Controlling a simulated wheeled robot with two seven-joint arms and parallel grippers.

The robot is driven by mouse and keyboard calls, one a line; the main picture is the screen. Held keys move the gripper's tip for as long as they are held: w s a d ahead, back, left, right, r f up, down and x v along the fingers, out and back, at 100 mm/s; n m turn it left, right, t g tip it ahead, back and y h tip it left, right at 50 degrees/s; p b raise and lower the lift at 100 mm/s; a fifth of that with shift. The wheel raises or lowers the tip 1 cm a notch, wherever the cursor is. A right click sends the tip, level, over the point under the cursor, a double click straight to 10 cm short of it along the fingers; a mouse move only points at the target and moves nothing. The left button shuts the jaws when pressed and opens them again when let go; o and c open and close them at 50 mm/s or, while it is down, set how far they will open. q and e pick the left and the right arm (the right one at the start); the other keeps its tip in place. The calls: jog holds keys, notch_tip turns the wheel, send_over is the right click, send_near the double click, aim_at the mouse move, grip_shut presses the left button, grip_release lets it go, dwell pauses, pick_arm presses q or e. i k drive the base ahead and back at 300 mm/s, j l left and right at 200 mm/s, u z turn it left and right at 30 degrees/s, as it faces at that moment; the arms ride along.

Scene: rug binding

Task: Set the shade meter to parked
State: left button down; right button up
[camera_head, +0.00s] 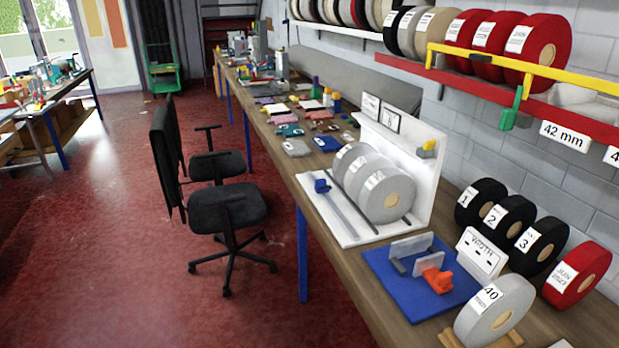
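No part is clearly labelled as the shade meter, so I cannot tell for certain which it is. A white stand (437,195) on the bench holds several grey rolls (388,197) in a row. A small yellow-and-grey piece (427,149) sits on the stand's upright back panel. A blue piece (322,186) sits on a grey bar along the stand's left side. Two small framed cards (386,119) stand at the panel's far end; their marks are too small to read. Neither of my grippers is in view.
A blue board (385,277) with an orange clamp (437,279) lies in front of the stand, beside a WIDTH sign (482,253). Black, red and grey rolls stand to the right. A green piece (512,110) hangs from a yellow rail (560,75). A black chair (228,207) stands left.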

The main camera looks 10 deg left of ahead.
aim_at(320, 187)
jog(key=i+j, duration=0.85)
jog(key=j, duration=0.15)
jog(key=i+j+z, duration=0.1)
jog(key=i+j, duration=0.75)
jog(key=j, duration=0.2)
